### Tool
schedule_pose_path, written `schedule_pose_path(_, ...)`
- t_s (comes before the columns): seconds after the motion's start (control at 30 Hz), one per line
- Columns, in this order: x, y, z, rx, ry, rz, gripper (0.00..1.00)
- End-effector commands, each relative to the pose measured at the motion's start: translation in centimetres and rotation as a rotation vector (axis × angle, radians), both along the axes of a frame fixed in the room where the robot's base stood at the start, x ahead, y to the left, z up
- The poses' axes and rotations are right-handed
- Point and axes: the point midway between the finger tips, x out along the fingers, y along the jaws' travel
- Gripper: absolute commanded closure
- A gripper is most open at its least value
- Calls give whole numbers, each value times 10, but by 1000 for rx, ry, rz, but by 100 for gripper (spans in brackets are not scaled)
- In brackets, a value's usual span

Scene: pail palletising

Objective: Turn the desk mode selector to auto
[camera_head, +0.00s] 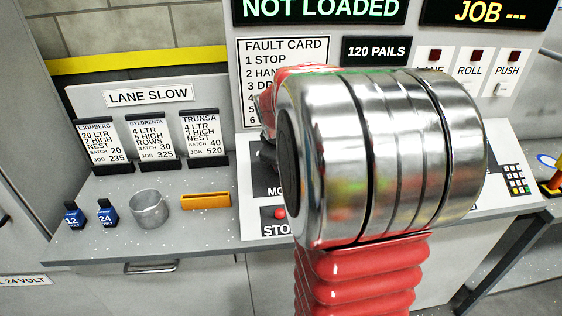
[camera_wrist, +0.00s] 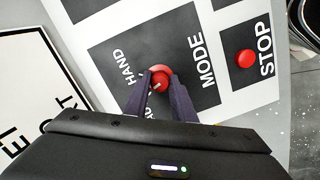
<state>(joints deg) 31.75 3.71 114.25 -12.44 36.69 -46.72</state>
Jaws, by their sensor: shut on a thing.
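The mode selector (camera_wrist: 160,73) is a red knob on a dark plate (camera_wrist: 207,80) of the desk panel, seen in the wrist view. The plate is lettered MODE and HAND; a further word is mostly hidden behind a finger. My gripper (camera_wrist: 160,88) is shut on the knob, its two dark fingers one on each side. A small pale mark shows on the knob, but I cannot tell which word it points to. In the head view my arm hides the knob, and only part of the mode plate (camera_head: 268,172) shows.
A red STOP button (camera_wrist: 245,59) sits close beside the mode plate; it also shows in the head view (camera_head: 279,213). A metal cup (camera_head: 149,209), blue tags (camera_head: 73,217) and an orange bar (camera_head: 206,201) stand on the desk's left. A screen reads NOT LOADED (camera_head: 320,10).

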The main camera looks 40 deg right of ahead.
Motion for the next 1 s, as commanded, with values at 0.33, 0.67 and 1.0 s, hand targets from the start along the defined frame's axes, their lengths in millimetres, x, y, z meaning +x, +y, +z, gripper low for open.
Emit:
schedule_pose_path(0.33, 1, 2, 0, -105, 70, 224, 99)
schedule_pose_path(0.67, 1, 2, 0, -143, 97, 305, 100)
schedule_pose_path(1.0, 1, 2, 0, -146, 98, 309, 99)
